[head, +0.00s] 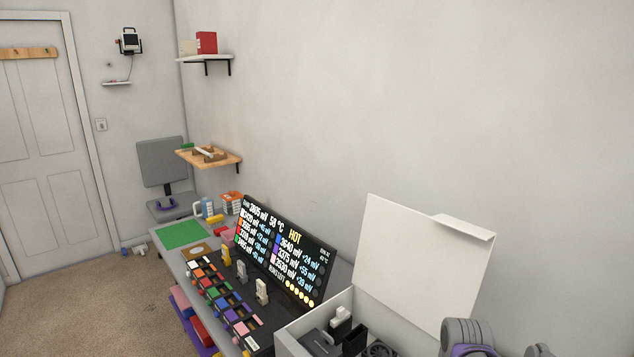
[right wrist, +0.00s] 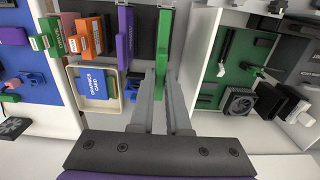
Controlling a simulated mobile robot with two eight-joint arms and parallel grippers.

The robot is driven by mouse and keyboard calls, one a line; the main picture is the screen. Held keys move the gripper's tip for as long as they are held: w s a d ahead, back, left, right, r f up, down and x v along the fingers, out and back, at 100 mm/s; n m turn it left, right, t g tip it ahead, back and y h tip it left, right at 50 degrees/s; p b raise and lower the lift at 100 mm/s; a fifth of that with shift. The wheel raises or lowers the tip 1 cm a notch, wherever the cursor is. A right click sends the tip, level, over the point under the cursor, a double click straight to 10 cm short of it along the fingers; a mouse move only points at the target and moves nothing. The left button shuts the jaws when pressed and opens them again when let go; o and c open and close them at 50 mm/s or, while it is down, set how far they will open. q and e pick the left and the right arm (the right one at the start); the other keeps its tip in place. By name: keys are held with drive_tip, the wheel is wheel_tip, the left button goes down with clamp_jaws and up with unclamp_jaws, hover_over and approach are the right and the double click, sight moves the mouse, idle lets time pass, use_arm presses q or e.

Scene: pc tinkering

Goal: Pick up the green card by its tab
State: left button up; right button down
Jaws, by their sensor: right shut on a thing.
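The green card (right wrist: 163,38) shows in the right wrist view as a narrow upright green strip, seen nearly edge-on. My right gripper (right wrist: 165,82) has its two grey fingers on either side of the strip's lower end, shut on it. The part between the fingers is partly hidden, so I cannot tell the tab's exact shape. The card is not identifiable in the head view. My left gripper is in neither view.
Left of the card are a purple piece (right wrist: 124,38), an orange piece (right wrist: 83,38) and a tray with a blue "graphics card" label (right wrist: 93,83). An open white case (right wrist: 207,35) with a fan (right wrist: 240,101) lies right. In the head view, a lit display (head: 285,250) stands on the bench.

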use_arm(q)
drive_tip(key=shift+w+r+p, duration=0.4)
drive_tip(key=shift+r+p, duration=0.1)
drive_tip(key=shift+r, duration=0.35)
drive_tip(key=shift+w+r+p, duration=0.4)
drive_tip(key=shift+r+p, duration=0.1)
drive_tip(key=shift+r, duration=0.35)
use_arm(e)
drive_tip(key=shift+r, duration=2.3)
